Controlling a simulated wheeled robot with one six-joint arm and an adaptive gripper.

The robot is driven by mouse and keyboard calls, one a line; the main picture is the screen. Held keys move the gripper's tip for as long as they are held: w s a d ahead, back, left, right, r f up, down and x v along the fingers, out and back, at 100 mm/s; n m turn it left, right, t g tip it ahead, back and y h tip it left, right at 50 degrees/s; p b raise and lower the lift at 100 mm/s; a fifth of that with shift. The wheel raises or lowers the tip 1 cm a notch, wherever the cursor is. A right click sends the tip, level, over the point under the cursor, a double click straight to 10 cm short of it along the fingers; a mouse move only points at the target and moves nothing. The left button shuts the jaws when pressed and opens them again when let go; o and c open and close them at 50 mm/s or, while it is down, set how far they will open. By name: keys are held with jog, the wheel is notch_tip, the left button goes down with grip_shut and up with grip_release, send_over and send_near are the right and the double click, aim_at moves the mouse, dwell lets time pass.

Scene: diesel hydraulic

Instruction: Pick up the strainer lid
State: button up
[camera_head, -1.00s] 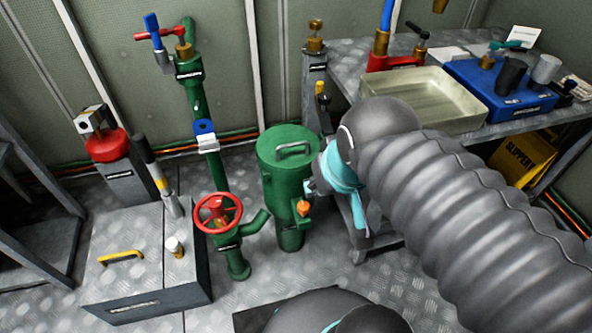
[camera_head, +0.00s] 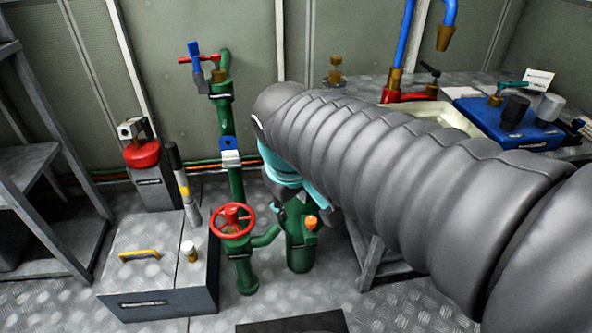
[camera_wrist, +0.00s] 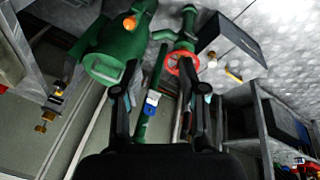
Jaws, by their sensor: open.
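The green strainer body (camera_head: 300,246) stands upright on the floor, with an orange knob on its side. Its top and lid are hidden behind my arm in the head view. In the wrist view the strainer (camera_wrist: 103,40) appears inverted at the upper left, its round top end (camera_wrist: 105,70) near the left finger. I cannot make out the lid's handle there. My gripper (camera_wrist: 160,95) is open, with nothing between its fingers. In the head view my gripper (camera_head: 298,203) is partly hidden at the strainer's upper part; I cannot tell whether it touches.
A green pipe with a red handwheel (camera_head: 232,221) stands just left of the strainer. A grey floor box (camera_head: 165,268) with a yellow handle is further left. A bench with a pale tray (camera_head: 445,113) and a blue case (camera_head: 505,124) is at the right.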

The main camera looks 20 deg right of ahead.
jog(key=w+d+f+n+g+h, duration=0.2)
jog(key=w+f+n+h, duration=0.15)
jog(key=w, duration=0.55)
jog(key=w+d+f+n+g+h+b, duration=0.1)
jog(key=w+f+n+g+h, duration=0.2)
jog(key=w, duration=0.5)
jog(key=w+d+f+n+g+h, duration=0.2)
jog(key=w+n+h, duration=0.25)
jog(key=w, duration=0.45)
jog(key=shift+n+y, duration=0.4)
jog(key=x, duration=0.7)
jog(key=b+x, duration=0.1)
jog(key=x, duration=0.5)
jog(key=shift+w+d, duration=0.1)
jog(key=shift+d, duration=0.4)
grip_shut()
jog(key=shift+r, duration=0.15)
